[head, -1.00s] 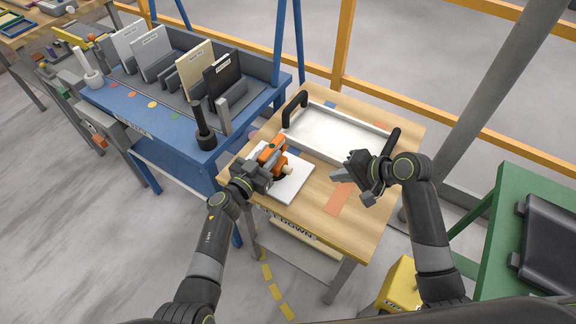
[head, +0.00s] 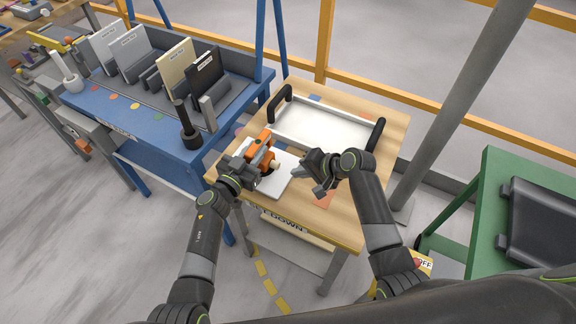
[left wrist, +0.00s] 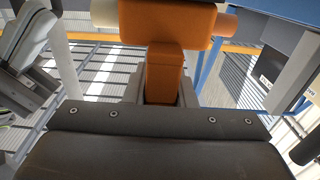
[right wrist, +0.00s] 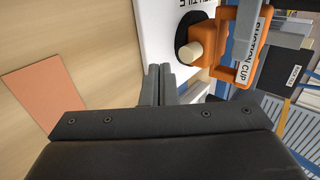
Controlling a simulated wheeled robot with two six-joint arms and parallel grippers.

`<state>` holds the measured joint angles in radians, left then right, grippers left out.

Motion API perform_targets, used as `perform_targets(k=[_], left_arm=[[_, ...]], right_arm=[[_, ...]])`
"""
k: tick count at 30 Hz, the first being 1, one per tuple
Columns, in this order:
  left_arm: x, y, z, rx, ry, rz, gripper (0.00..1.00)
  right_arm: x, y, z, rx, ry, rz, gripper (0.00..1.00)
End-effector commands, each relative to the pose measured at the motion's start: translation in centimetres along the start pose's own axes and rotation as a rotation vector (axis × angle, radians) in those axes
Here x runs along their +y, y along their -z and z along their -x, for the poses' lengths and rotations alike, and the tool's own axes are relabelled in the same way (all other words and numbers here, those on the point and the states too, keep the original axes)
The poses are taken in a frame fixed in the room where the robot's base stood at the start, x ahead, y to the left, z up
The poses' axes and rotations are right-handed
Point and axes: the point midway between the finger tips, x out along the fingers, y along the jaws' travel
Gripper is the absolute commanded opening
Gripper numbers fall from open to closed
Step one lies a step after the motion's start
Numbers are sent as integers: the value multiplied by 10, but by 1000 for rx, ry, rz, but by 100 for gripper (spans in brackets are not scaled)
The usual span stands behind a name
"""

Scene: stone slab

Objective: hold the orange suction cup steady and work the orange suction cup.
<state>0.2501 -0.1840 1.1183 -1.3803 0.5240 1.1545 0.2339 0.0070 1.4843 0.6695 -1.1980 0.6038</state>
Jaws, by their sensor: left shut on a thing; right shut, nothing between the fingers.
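The orange suction cup (head: 262,150) stands on a white slab (head: 277,183) on the wooden table. My left gripper (head: 250,166) is shut on it. In the left wrist view the orange part (left wrist: 163,72) sits between the fingers. In the right wrist view its labelled handle (right wrist: 240,50), black pad (right wrist: 187,38) and a pale knob (right wrist: 190,51) show. My right gripper (head: 296,174) is shut and empty, just right of the suction cup. In the right wrist view its closed fingertips (right wrist: 158,72) are below the knob, apart from it.
A white tray with black handles (head: 325,130) lies at the back of the wooden table (head: 345,215). An orange patch (right wrist: 42,100) marks the tabletop. A blue rack (head: 150,118) with upright slabs stands left; a green table (head: 480,215) stands right.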

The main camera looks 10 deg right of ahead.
Motion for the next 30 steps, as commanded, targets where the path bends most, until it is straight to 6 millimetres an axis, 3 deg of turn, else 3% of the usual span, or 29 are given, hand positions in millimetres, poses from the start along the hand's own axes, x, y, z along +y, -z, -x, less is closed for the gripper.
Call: perform_targets(k=[7, 21, 30], left_arm=[[0, 0, 0, 0, 0, 0, 0], [0, 0, 0, 0, 0, 0, 0], [0, 0, 0, 1, -1, 1, 0]], right_arm=[[-23, 0, -23, 0, 1, 1, 0], [-28, 0, -28, 1, 1, 0, 0], [-41, 0, -42, 0, 1, 1, 0]])
